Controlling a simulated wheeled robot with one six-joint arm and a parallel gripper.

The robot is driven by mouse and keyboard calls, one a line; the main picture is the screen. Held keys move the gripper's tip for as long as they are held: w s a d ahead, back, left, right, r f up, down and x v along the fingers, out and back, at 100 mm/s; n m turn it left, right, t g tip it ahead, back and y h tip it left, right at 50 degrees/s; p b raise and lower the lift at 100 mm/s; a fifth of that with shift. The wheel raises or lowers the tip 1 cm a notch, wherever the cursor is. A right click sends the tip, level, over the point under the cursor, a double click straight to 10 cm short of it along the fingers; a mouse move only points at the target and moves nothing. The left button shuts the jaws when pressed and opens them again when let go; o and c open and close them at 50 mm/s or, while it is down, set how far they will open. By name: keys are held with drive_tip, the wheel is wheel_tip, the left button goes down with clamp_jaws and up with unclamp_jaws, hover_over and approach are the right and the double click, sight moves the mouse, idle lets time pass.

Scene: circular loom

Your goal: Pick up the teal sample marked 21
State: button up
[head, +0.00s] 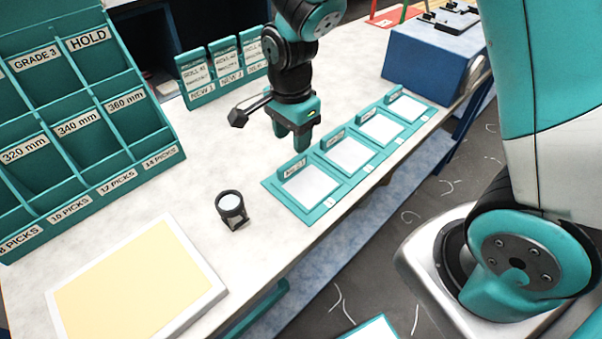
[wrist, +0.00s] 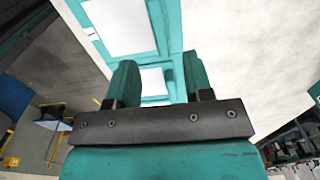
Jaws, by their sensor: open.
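My gripper (head: 293,142) is open and points down above the bench, just behind the near end of a teal strip (head: 328,208) of white panels. In the wrist view my gripper (wrist: 158,82) has its two teal fingers apart with nothing held between them; a white panel (wrist: 153,80) shows beyond the gap. Small teal labelled tabs stand along the strip's back edge; the nearest tab (head: 293,168) is just below the fingers. The tab lettering is too small to read surely, so I cannot tell which thing is the teal sample marked 21.
A teal pigeonhole rack (head: 75,125) stands at the left. Teal holders (head: 222,72) marked ROLL stand at the back. A small black round-topped stand (head: 231,207) and a yellow-topped panel (head: 140,285) are nearer. A blue block (head: 425,62) stands at the far right. The bench between is clear.

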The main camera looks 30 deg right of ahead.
sight(292, 161)
wheel_tip(292, 161, down, 7)
drive_tip(key=shift+a+f+p, duration=0.15)
drive_tip(key=shift+f+p, duration=0.05)
drive_tip(key=shift+p, duration=0.55)
drive_tip(key=shift+c, duration=0.2)
clamp_jaws()
